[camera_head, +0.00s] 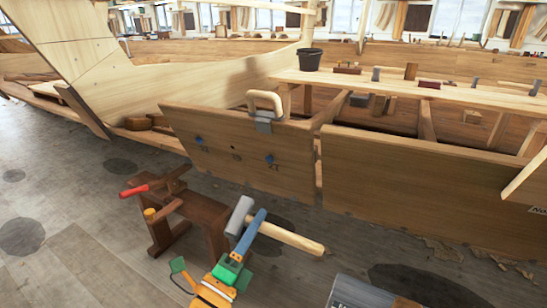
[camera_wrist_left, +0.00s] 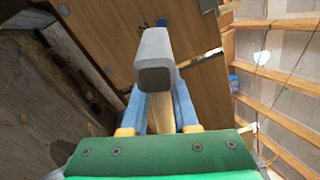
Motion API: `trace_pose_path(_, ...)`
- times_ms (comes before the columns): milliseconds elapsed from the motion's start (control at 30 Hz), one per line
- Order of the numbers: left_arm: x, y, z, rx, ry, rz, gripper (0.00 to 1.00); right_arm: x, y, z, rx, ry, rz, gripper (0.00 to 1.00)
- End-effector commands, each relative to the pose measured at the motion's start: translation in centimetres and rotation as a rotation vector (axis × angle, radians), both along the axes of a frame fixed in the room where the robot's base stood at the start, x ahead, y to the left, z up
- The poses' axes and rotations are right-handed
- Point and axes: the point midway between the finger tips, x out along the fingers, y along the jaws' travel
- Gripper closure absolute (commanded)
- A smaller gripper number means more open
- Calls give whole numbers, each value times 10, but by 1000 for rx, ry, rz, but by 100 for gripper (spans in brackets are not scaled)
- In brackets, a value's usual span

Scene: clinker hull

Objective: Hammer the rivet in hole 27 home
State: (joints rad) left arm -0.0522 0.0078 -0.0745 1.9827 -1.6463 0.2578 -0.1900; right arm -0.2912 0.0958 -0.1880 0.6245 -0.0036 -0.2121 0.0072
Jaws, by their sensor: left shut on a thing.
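My left gripper (camera_head: 252,231) is shut on a hammer by its wooden handle (camera_head: 292,236). The grey hammer head (camera_head: 239,217) sticks out left of the fingers, in front of and below the plank (camera_head: 225,169). In the left wrist view the head (camera_wrist_left: 155,62) shows beyond the blue fingers (camera_wrist_left: 158,113), apart from the plank as far as I can tell. The plank bears two blue spots, left (camera_head: 199,140) and right (camera_head: 270,159), with small marks beside them, and a dark spot between. I cannot read which is hole 27. My right gripper is out of view.
A dark wooden stool (camera_head: 187,207) with a red-handled tool (camera_head: 136,191) stands at left. A bench (camera_head: 460,96) with a black bucket (camera_head: 308,60) is behind. Grey floor lies open at left.

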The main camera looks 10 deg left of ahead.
Motion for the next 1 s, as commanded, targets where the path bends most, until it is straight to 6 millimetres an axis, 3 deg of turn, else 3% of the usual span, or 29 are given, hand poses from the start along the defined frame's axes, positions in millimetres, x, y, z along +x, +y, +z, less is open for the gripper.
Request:
trace_pose_path(33,-10,3,-3,1,0,-2,100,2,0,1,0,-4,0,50)
trace_pose_path(900,-6,1,-1,0,-5,1,100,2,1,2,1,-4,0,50)
trace_pose_path(933,-4,0,0,1,-6,1,100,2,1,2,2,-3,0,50)
trace_pose_path(967,11,-5,8,5,-13,0,100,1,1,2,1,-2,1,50)
trace_pose_path(1000,44,-15,24,-2,-20,2,100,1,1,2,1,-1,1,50)
